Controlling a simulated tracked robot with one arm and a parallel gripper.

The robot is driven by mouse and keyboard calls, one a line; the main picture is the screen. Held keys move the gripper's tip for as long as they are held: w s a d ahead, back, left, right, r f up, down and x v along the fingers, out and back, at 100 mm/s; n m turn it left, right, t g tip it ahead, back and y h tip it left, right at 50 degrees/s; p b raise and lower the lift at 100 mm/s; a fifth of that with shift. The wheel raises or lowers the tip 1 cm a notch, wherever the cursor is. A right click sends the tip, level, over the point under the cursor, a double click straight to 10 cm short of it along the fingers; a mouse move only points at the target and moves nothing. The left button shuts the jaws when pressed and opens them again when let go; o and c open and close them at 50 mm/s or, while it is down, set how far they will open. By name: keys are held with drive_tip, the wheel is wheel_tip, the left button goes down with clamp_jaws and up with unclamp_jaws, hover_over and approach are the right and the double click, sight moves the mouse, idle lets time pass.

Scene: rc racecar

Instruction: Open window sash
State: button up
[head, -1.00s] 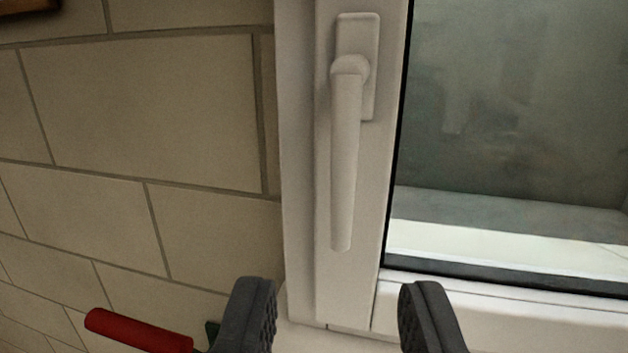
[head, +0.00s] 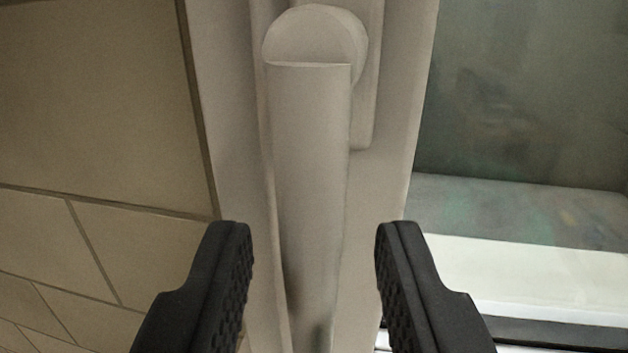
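The white window handle (head: 311,170) hangs straight down from its round pivot on the white sash frame (head: 398,130). Its lower end is out of view at the bottom. My gripper (head: 314,245) is open, with one black finger on each side of the handle grip. Gaps show between the handle and both fingers. I cannot tell how deep the handle sits between them. The glass pane (head: 530,90) fills the right side, and the sash looks closed.
A tiled wall (head: 90,110) stands to the left of the window frame. A pale ledge (head: 530,270) shows behind the glass at the right.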

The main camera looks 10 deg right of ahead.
drive_tip(key=shift+w+d+p, duration=0.15)
drive_tip(key=shift+w+p, duration=0.45)
drive_tip(key=shift+w, duration=0.65)
drive_tip(key=shift+f, duration=0.1)
clamp_jaws()
